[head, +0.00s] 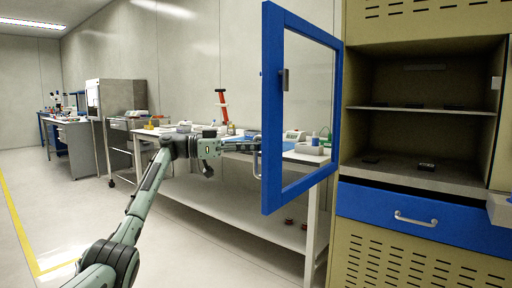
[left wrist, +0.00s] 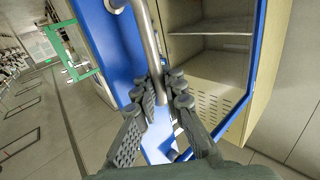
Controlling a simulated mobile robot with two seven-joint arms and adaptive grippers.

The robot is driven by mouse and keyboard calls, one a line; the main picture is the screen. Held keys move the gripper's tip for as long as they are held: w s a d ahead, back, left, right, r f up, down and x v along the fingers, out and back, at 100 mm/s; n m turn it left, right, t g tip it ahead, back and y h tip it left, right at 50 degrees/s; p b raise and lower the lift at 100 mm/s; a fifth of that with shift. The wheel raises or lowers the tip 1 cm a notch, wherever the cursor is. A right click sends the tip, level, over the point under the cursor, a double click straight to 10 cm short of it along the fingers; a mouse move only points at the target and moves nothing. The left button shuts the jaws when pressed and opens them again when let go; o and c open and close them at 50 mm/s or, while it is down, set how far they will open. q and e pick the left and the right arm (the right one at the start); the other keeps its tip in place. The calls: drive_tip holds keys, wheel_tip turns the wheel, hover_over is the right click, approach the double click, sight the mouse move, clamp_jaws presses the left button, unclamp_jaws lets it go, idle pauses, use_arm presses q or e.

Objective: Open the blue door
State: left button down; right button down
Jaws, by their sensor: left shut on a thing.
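The blue door (head: 272,115), a blue frame around a clear window, stands swung out from the tan cabinet (head: 395,262) on its right side in the head view. My left gripper (head: 252,150) reaches in from the left to the door's handle (head: 257,163). In the left wrist view the fingers of my left gripper (left wrist: 163,84) are shut on the metal bar handle (left wrist: 146,35), beside the blue door frame (left wrist: 108,42). The finger pads partly hide the bar. My right gripper is in neither view.
The cabinet's open compartment has a shelf (head: 420,109) and small dark items. A blue drawer (head: 375,206) with a metal handle sits below it. A long workbench (head: 230,205) with instruments stands behind the door and my arm. Clear floor (head: 70,215) lies at left.

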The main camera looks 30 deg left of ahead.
use_arm(q)
drive_tip(key=shift+f, duration=0.1)
drive_tip(key=c, duration=1.6)
unclamp_jaws()
drive_tip(key=shift+s, duration=0.1)
drive_tip(key=shift+a, duration=0.15)
drive_tip(key=v, duration=1.2)
